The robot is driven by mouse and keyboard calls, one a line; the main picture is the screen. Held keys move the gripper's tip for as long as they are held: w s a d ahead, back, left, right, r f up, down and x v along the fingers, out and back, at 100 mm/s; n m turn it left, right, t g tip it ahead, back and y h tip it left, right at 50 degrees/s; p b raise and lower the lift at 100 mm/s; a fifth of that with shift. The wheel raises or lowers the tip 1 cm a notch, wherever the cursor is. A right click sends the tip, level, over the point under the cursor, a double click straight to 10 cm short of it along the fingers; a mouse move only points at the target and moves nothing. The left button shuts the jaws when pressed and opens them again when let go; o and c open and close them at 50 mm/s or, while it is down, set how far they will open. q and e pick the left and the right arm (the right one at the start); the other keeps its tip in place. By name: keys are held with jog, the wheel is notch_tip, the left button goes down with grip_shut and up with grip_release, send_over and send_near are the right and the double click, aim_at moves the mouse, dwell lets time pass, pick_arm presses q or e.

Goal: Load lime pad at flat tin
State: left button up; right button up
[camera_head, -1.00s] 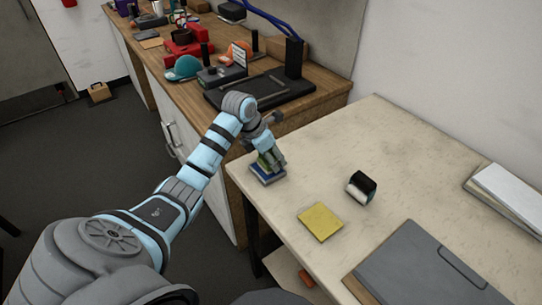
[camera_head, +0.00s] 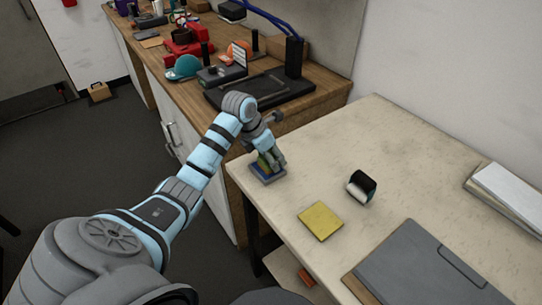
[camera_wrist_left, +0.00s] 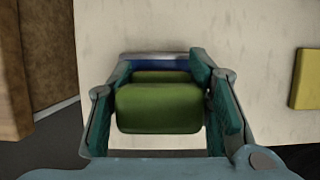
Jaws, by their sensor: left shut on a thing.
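The lime pad (camera_wrist_left: 158,108) is a green block between the fingers of my left gripper (camera_wrist_left: 165,100) in the left wrist view. The gripper is shut on it. In the head view, the left gripper (camera_head: 268,158) points down at the near left corner of the pale table, with a bit of the green pad (camera_head: 264,163) showing. The flat tin (camera_head: 268,176), blue and grey, lies on the table directly under the pad. Its blue and silver far edge (camera_wrist_left: 155,59) shows behind the pad in the left wrist view. Whether pad and tin touch is hidden. My right gripper is not in view.
A yellow square (camera_head: 320,221) and a small black and white object (camera_head: 361,186) lie on the pale table (camera_head: 420,165). A grey clipboard (camera_head: 415,265) and stacked papers (camera_head: 510,190) are to the right. A cluttered wooden counter (camera_head: 205,100) stands behind the arm.

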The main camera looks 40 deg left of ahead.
pick_arm(q)
jog(key=shift+r+p, duration=3.05)
jog(key=shift+r, duration=0.55)
jog(key=shift+f, duration=0.1)
